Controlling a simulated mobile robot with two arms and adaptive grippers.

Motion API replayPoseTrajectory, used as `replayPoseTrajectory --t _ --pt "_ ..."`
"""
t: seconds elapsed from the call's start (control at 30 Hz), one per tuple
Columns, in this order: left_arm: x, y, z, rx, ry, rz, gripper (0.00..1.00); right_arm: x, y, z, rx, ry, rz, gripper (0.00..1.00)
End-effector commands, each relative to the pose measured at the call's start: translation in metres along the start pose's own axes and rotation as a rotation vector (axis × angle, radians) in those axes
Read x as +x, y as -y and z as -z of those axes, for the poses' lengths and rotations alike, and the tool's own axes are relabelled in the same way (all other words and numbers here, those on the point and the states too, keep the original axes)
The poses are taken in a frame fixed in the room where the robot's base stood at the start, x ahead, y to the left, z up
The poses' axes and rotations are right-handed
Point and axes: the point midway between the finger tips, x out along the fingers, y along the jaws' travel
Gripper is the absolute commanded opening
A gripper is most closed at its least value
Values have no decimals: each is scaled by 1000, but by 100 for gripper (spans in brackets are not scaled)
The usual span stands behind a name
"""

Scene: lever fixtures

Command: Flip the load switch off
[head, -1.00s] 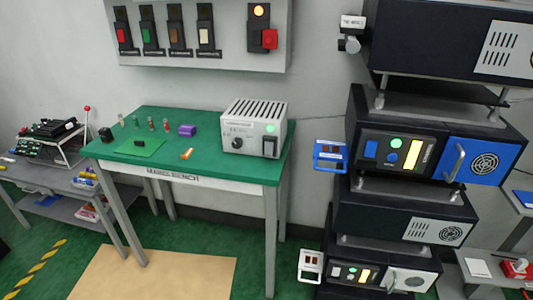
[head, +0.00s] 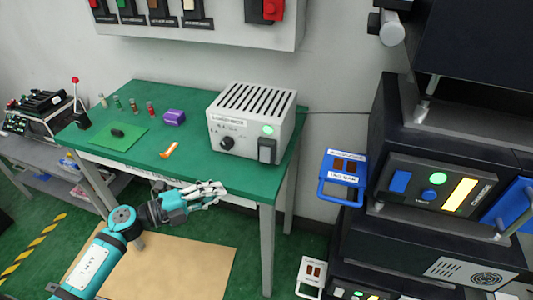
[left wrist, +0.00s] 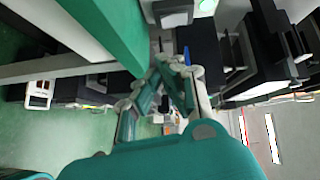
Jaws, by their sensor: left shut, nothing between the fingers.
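A light grey box (head: 250,125) with a slotted top stands at the right end of the green bench. Its front has a dark rocker switch (head: 267,150), a lit green lamp (head: 268,130) and a black knob (head: 227,143). Which way the rocker is tipped is too small to tell. My left gripper (head: 220,189) is shut and empty, in front of the bench's front edge, below and left of the switch and apart from it. Its shut fingers (left wrist: 172,68) also show in the left wrist view, with part of the box at the top. My right gripper is not in view.
The bench (head: 105,145) also holds an orange piece (head: 169,150), a purple block (head: 174,117) and small cylinders. A dark equipment rack (head: 440,150) with a blue-handled tag (head: 342,177) stands at right. A wall panel (head: 245,25) hangs above.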

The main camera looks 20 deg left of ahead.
Motion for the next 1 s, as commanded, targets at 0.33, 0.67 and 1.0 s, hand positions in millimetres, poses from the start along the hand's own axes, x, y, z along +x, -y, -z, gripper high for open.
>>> replayPoseTrajectory --t 0.33,0.67,1.0 --pt "0 12 11 67 -42 -24 0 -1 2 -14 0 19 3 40" --pt "18 13 11 65 -41 -20 0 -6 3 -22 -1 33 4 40" --pt "89 12 14 62 -41 -18 0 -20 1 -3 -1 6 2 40"
